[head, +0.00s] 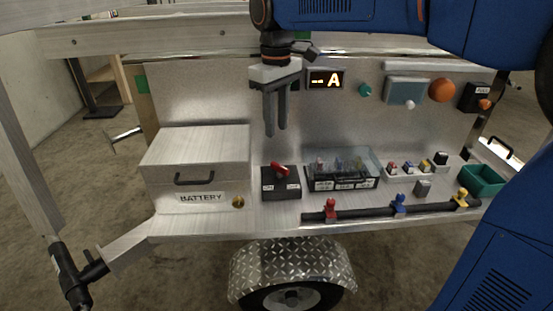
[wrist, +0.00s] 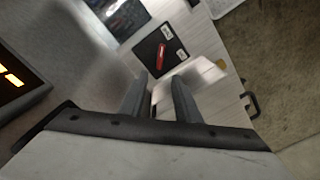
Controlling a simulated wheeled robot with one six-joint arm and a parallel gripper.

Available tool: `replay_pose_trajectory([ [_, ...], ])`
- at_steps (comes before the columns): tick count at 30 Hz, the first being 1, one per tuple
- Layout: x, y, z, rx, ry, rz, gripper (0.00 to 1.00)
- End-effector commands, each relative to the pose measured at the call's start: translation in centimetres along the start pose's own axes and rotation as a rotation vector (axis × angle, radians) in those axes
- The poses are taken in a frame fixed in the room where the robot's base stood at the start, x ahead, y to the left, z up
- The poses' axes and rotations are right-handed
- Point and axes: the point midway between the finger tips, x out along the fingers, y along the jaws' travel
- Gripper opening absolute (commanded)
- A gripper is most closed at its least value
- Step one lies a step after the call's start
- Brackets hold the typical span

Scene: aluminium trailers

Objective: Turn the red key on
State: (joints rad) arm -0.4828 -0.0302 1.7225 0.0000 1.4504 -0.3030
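The red key (head: 279,169) sits on a black switch block (head: 281,189) with small white labels, on the trailer's shelf right of the battery box. In the wrist view the red key (wrist: 161,56) lies on its black block (wrist: 158,48), beyond the fingertips. My gripper (head: 275,133) hangs pointing down, above the key and apart from it. Its two fingers are parted with a narrow gap, and nothing is between them. The fingers also show in the wrist view (wrist: 155,85). The label wording is too small to read surely.
A battery box (head: 200,167) with a handle stands left of the key. A clear-covered fuse box (head: 342,172) stands close on the right. A black pipe with coloured valves (head: 365,211) runs along the front edge. A display (head: 326,80) is on the back panel.

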Motion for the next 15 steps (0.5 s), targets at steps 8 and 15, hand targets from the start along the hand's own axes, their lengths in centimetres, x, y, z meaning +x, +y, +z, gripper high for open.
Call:
replay_pose_trajectory([
  [8, 5.0, 0.0, 0.1, 0.0, -0.002, -0.001, 0.3],
  [15, 8.9, 0.0, 0.1, 0.0, -0.001, 0.0, 0.3],
])
